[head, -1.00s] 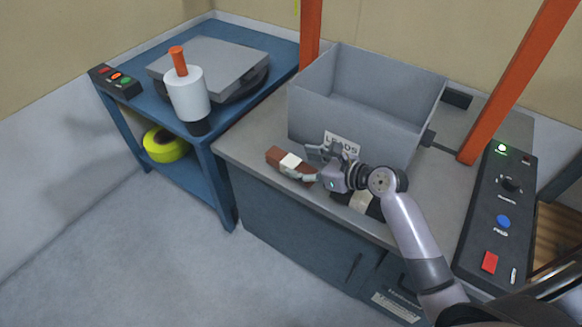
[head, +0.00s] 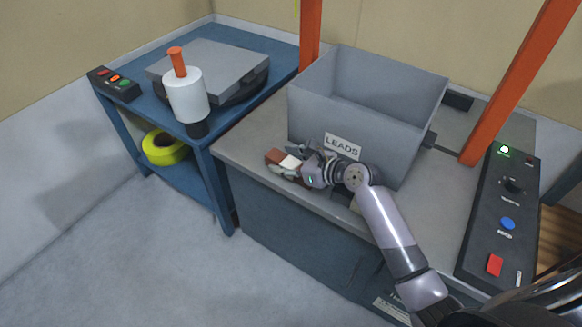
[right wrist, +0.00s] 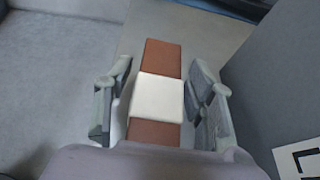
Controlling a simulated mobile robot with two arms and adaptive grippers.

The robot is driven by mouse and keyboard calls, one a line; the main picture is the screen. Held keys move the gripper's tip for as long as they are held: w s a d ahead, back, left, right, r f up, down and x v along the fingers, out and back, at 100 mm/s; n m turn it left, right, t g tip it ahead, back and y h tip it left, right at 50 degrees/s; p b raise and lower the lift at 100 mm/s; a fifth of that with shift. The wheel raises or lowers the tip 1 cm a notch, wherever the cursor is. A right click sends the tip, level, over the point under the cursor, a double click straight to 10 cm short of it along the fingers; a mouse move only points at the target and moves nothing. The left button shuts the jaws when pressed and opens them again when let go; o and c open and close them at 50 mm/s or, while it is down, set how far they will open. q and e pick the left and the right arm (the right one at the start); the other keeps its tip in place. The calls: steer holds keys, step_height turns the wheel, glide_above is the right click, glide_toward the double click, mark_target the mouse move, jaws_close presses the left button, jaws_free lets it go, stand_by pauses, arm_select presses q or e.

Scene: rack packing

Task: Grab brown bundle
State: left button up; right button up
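The brown bundle (head: 274,156) with a white band lies on the grey worktop, left of the front of the grey LEADS bin. My right gripper (head: 291,160) is at the bundle in the head view, partly covering it. In the right wrist view, the brown bundle (right wrist: 157,100) lies between the two fingers of the right gripper (right wrist: 158,105). The fingers stand apart, with a gap on the left side and a very narrow one on the right. My left gripper is not in view.
The grey LEADS bin (head: 400,132) stands close beside the right gripper. A control panel (head: 505,215) is at the right. Orange posts (head: 515,85) rise behind. A blue cart (head: 215,190) with a stretch-wrap roll (head: 187,97) stands at the left.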

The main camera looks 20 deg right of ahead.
steer(key=c, duration=1)
steer(key=shift+c, duration=0.4)
steer(key=shift+r, duration=0.15)
